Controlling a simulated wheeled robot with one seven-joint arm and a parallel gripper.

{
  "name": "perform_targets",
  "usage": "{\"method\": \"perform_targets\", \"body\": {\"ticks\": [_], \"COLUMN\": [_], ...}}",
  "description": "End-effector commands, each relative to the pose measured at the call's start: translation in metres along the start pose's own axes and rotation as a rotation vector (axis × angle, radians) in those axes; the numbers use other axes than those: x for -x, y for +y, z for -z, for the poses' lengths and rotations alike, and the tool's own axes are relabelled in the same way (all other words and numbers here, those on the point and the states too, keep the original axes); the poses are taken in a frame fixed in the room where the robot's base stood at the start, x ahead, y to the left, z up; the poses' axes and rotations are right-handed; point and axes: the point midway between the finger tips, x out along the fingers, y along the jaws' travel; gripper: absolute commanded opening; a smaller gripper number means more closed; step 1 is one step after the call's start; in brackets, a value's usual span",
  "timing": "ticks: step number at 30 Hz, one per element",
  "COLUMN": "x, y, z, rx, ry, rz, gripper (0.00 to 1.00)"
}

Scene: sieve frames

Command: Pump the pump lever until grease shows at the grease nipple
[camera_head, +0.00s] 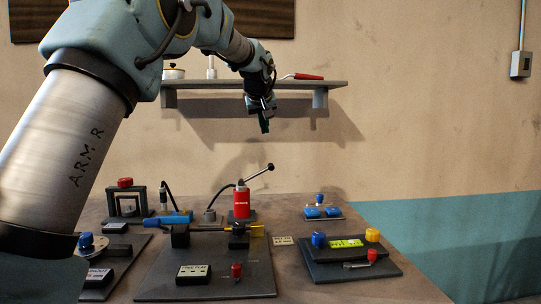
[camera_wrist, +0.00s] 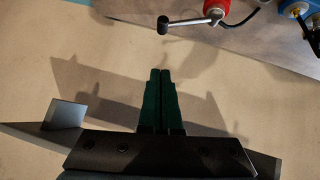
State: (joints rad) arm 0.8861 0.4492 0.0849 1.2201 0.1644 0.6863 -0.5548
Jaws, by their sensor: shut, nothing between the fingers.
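The red pump (camera_head: 242,202) stands upright on a dark base near the back of the table. Its pump lever (camera_head: 258,174) slants up to the right and ends in a black knob. In the wrist view the lever (camera_wrist: 190,22) runs left from the red pump (camera_wrist: 217,7) to the knob, near the top edge. My gripper (camera_head: 265,129) hangs above the lever, apart from it. In the wrist view its dark green fingers (camera_wrist: 160,73) are shut together and empty, below the knob in the picture. A hose leads from the pump towards a grey fitting (camera_head: 210,215); I cannot make out the grease nipple or any grease.
A wall shelf (camera_head: 210,84) with a pot and a red-handled item is behind my gripper. Left of the pump are a blue device (camera_head: 175,217) and a black frame with a red knob (camera_head: 125,183). Blue knobs (camera_head: 320,205) stand right. Panels fill the front.

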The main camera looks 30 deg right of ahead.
Motion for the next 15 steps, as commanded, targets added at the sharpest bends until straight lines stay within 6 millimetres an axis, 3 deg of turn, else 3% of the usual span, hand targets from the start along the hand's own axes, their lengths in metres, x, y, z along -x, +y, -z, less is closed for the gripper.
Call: {"method": "perform_targets", "body": {"ticks": [5, 15], "x": [-0.015, -0.081], "y": [0.0, 0.0], "z": [0.0, 0.001], "rx": [0.0, -0.001], "ry": [-0.004, -0.004], "rz": [0.002, 0.002], "gripper": [0.0, 0.0]}}
